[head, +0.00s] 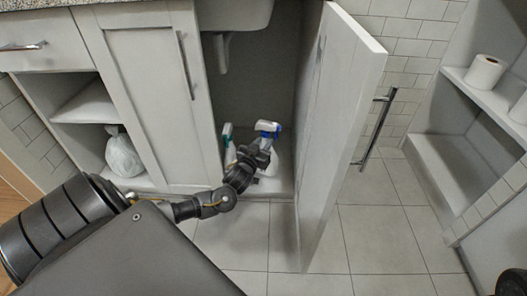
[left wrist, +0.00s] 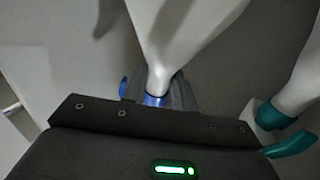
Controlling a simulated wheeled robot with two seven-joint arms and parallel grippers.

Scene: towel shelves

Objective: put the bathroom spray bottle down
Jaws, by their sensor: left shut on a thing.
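A white spray bottle with a blue and white spray head (head: 268,127) is upright in the open cabinet under the sink. My left gripper (head: 254,158) reaches in from the front and is shut on this bottle near its neck. In the left wrist view, the white bottle body (left wrist: 178,35) and its blue collar (left wrist: 154,100) show at my left gripper's fingers (left wrist: 160,92). The bottle's base is mostly hidden by the gripper, and I cannot tell whether it touches the cabinet floor (head: 272,187). My right gripper is not visible.
A second white bottle with a teal head (head: 228,130) stands close on the left, also in the left wrist view (left wrist: 275,115). The open cabinet door (head: 335,120) stands on the right. A white bag (head: 123,155) is on a lower left shelf. Toilet paper (head: 486,72) is on the right shelves.

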